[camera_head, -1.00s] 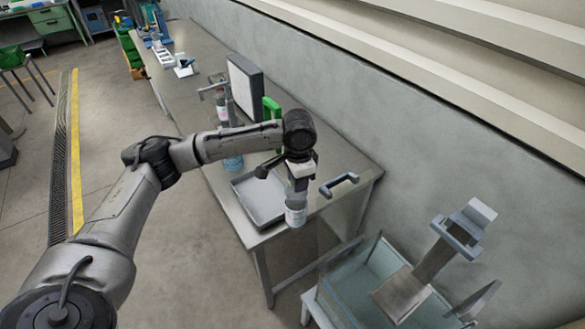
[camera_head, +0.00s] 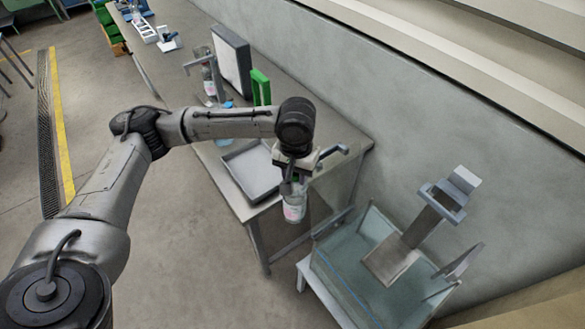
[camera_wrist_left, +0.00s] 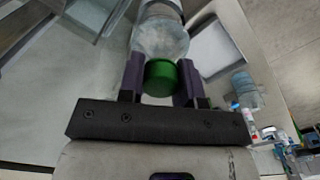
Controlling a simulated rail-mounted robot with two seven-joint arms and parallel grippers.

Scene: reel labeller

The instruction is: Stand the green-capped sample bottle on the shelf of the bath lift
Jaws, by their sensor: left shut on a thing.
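The sample bottle (camera_head: 294,207) is clear with a pale label and hangs upright in my left gripper (camera_head: 292,180), in the air off the near end of the table. The wrist view shows its green cap (camera_wrist_left: 161,78) between the two fingers of the left gripper (camera_wrist_left: 160,88), which are shut on it. The bath lift (camera_head: 432,220) stands at the right in a glass-walled bath (camera_head: 345,288). Its flat grey shelf (camera_head: 390,262) is bare, low and to the right of the bottle. My right gripper is not in view.
A steel table (camera_head: 230,185) runs along the wall with a shallow grey tray (camera_head: 262,188), a dark upright panel (camera_head: 230,60), a green frame (camera_head: 261,88) and another bottle (camera_head: 209,84). The wall closes in the right side. Open floor lies left of the bath.

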